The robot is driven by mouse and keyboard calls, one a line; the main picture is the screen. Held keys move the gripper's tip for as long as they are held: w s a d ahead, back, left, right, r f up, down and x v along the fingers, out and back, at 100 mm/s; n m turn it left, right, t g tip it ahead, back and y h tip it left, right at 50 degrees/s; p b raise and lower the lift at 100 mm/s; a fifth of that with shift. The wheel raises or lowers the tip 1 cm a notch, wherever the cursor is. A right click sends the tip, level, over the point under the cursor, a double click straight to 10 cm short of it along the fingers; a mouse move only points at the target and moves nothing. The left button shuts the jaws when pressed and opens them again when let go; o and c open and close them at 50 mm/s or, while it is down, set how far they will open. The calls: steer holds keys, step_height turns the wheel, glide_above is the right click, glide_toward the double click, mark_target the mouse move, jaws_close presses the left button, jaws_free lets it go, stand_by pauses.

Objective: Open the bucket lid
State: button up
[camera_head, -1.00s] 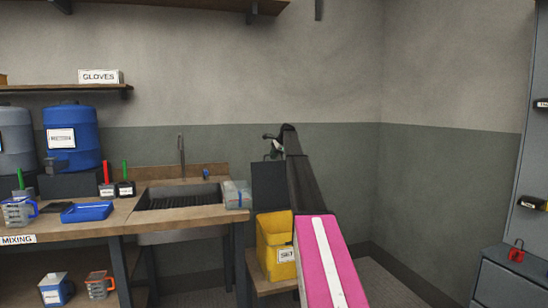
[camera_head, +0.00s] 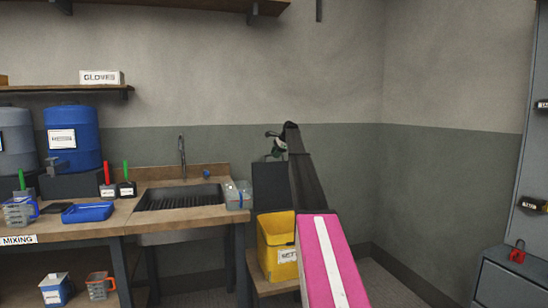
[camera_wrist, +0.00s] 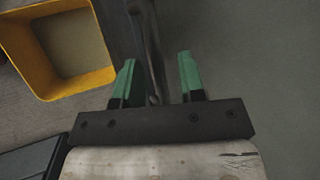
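The yellow bucket (camera_head: 275,245) stands low beside the sink bench in the head view, with a partly covered white label on its front. A dark flat panel (camera_head: 269,185), which looks like its lid, stands upright behind it. The wrist view shows the bucket (camera_wrist: 62,88) at top left with its top open and the inside visible. My gripper (camera_head: 276,147) is above the panel's top edge, partly hidden by my arm. In the wrist view my gripper (camera_wrist: 158,75) has its green-tipped fingers apart. A dark bar (camera_wrist: 153,50) runs between them; I cannot tell whether it touches either finger.
The bench with a sink (camera_head: 180,198) is left of the bucket, with a clear container (camera_head: 238,195) at its right end. The walls meet in a corner to the right. A grey cabinet (camera_head: 510,270) stands at far right. The floor between is clear.

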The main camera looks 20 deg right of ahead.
steer(key=v, duration=0.9)
